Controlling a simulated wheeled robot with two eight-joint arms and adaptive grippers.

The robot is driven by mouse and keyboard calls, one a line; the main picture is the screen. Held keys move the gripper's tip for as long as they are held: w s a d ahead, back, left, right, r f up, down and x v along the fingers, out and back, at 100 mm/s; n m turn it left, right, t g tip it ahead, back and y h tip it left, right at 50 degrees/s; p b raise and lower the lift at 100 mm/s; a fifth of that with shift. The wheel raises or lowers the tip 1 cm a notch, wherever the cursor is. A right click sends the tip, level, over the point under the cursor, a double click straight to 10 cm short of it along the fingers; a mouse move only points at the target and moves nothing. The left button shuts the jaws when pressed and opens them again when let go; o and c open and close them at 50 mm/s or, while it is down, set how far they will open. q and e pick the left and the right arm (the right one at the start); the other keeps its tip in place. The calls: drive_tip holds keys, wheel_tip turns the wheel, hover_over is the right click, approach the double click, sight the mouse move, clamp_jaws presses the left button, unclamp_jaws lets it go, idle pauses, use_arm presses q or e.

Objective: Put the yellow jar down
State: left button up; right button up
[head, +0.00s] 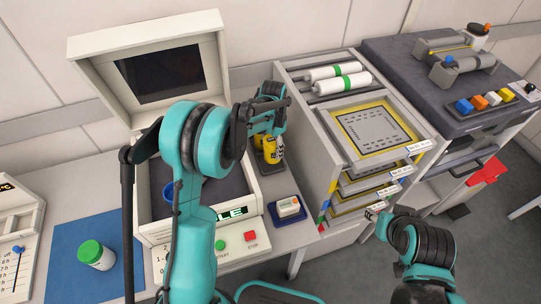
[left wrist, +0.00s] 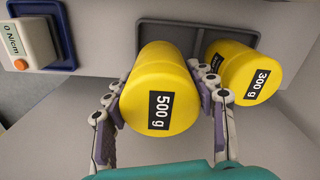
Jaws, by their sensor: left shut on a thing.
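Two yellow jars show in the left wrist view. My left gripper (left wrist: 165,100) is shut on the jar marked 500 g (left wrist: 160,88), with one finger on each side. The second jar, marked 300 g (left wrist: 244,72), stands close to its right, beside the gripper's right finger. A dark grey tray (left wrist: 203,22) lies behind both jars. The head view shows the left gripper (head: 268,122) over the yellow shapes, partly hiding them. Whether the held jar's base touches the tray is hidden. My right gripper (head: 374,213) is near the drawer trolley, its fingers too small to judge.
A blue tray with a white device (head: 288,207) sits in front of the jars. The machine with the raised lid (head: 150,50) is at left. A trolley of drawers (head: 325,160) stands at right. A green-capped jar (head: 95,255) stands on the blue mat (head: 65,275).

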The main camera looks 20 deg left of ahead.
sight(270, 153)
use_arm(q)
drive_tip(key=shift+w+a+f, duration=0.3)
drive_tip(key=shift+a+f, duration=0.05)
drive_tip(key=shift+a, duration=0.15)
drive_tip(key=shift+f+b, duration=0.9)
drive_tip(key=shift+f, duration=1.05)
drive_tip(key=shift+f, duration=0.1)
drive_tip(key=o, duration=1.7)
